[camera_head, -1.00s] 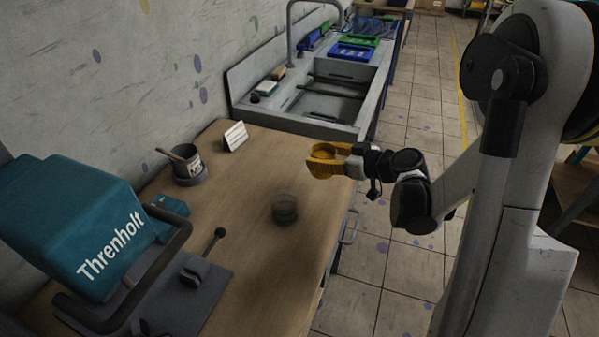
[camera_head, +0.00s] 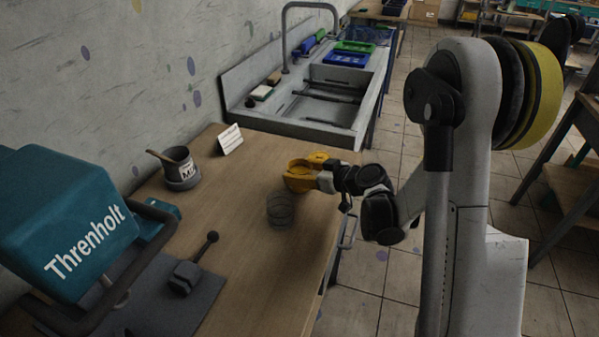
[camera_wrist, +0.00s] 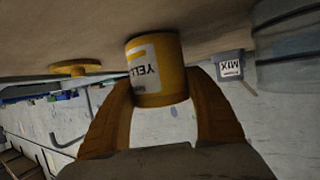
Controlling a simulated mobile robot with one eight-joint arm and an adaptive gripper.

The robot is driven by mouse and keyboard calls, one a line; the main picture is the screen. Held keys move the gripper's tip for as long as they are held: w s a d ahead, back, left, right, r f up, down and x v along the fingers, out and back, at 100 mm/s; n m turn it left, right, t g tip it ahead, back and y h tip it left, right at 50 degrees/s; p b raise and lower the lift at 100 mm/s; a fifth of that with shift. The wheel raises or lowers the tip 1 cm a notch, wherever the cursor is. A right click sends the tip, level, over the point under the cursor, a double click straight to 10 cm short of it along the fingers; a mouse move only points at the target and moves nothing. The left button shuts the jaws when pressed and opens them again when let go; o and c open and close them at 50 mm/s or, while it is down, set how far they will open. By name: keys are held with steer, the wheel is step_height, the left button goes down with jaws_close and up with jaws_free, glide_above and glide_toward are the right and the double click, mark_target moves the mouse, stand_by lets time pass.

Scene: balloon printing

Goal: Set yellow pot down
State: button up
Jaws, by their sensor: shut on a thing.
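The yellow pot (camera_wrist: 158,72) is shut between the two orange-yellow fingers of my gripper (camera_wrist: 160,88) in the wrist view, which shows the scene upside down. Its label reads "YELL…", partly cut by the curve, and the pot looks upright. In the head view my gripper (camera_head: 299,178) is low over the right side of the wooden table (camera_head: 235,240). The fingers and pot blend in colour there. I cannot tell whether the pot's base touches the table. A flat yellow lid-like piece (camera_wrist: 75,70) is beside it, and a yellow piece (camera_head: 318,157) shows just behind my gripper.
A clear container (camera_head: 281,208) stands close in front of my gripper. A grey MIX pot (camera_head: 181,168) with a stick and a white card (camera_head: 230,139) stand toward the wall. A teal Threnholt machine (camera_head: 65,225) fills the left. A sink (camera_head: 325,100) lies beyond the table.

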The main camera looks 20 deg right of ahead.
steer(key=shift+f, duration=0.25)
steer(key=o, duration=1.3)
steer(key=shift+r, duration=0.1)
steer(key=shift+o, duration=0.2)
steer(key=shift+r, duration=0.1)
steer(key=shift+s+d+r, duration=0.1)
steer(key=shift+r, duration=0.1)
steer(key=p+v, duration=0.3)
steer(key=v, duration=0.8)
steer(key=s+a+r+m+g+h, duration=0.2)
steer(key=s+r+m+h, duration=0.1)
steer(key=s, duration=0.7)
steer(key=s+a+r+m+g+h, duration=0.2)
steer(key=s+a+r+m+h, duration=0.1)
steer(key=s, duration=0.8)
step_height(320, 180, up, 3)
steer(key=shift+f+h, duration=0.1)
steer(key=shift+h, duration=0.4)
